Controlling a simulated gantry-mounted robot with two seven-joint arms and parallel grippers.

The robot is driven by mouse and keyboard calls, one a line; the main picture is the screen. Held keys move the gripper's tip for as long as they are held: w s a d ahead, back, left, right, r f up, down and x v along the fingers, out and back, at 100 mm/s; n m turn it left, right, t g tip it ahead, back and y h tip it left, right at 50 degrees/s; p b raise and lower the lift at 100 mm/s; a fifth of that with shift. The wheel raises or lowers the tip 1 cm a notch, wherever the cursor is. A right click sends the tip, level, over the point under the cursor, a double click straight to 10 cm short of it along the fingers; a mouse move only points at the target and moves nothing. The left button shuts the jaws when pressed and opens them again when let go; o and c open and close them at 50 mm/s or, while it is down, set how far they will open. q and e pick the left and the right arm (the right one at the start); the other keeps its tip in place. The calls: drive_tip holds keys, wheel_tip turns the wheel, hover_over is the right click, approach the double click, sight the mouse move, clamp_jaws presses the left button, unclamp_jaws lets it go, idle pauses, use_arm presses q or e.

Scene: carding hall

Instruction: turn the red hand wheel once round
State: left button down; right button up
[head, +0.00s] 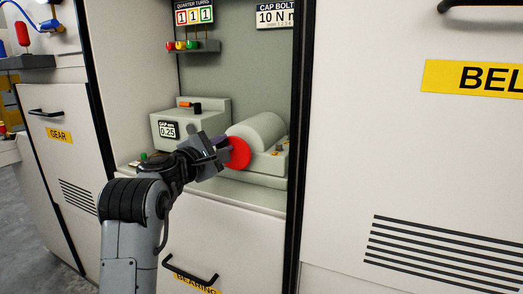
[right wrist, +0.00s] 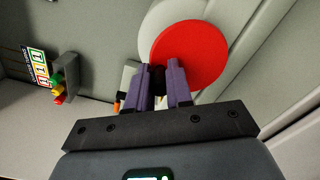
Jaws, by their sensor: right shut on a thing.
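The red hand wheel (head: 239,153) is a flat red disc on the front end of a pale grey cylinder housing (head: 262,131) in the recess. My right gripper (head: 219,143) is at the wheel's left side in the head view. In the right wrist view its purple fingers (right wrist: 160,74) are shut at the edge of the red wheel (right wrist: 196,48), with a dark part between them that looks like the wheel's handle. The fingers hide part of the rim. My left gripper is not in view.
A small shelf (head: 205,47) with red, yellow and green knobs is above, below a "QUARTER TURNS" counter (head: 193,14) reading 111. A dark-edged panel (head: 300,100) bounds the recess at right.

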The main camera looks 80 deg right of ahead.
drive_tip(key=shift+s+d+f+m, duration=0.2)
drive_tip(key=shift+s+m, duration=0.2)
drive_tip(key=shift+m, duration=0.3)
drive_tip(key=shift+s+a+r+m, duration=0.1)
drive_tip(key=shift+s+m, duration=0.1)
drive_tip(key=shift+m, duration=0.4)
drive_tip(key=shift+s+r+m, duration=0.1)
drive_tip(key=shift+s+m, duration=0.05)
drive_tip(key=shift+m, duration=0.45)
drive_tip(key=o, duration=0.6)
drive_tip(key=shift+c, duration=0.2)
drive_tip(key=shift+o, duration=1.1)
drive_tip(key=shift+a, duration=0.1)
drive_tip(key=shift+o, duration=0.3)
drive_tip(key=shift+s, duration=0.1)
drive_tip(key=shift+r, duration=0.1)
